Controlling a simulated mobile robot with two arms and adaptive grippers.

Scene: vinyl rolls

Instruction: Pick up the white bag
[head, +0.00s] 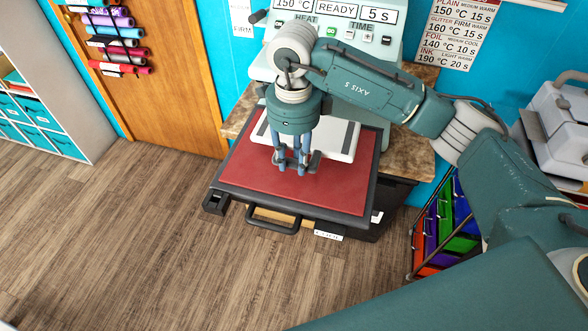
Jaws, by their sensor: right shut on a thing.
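A flat white piece (336,138), which looks like the white bag, lies over the back part of the red press pad (240,165). My right gripper (297,168) points straight down at the front edge of the white piece, low over the red pad. Its fingers are shut on the white bag, though the grip itself is small and partly hidden by the fingers. The gripper and arm hide part of the white piece. My left gripper is not in view.
The heat press (398,30) stands behind on a stone-patterned counter (407,150). A black handle (272,222) sticks out at the pad's front. A rack of coloured sheets (445,230) stands at the right. The wooden floor (130,230) at the left is clear.

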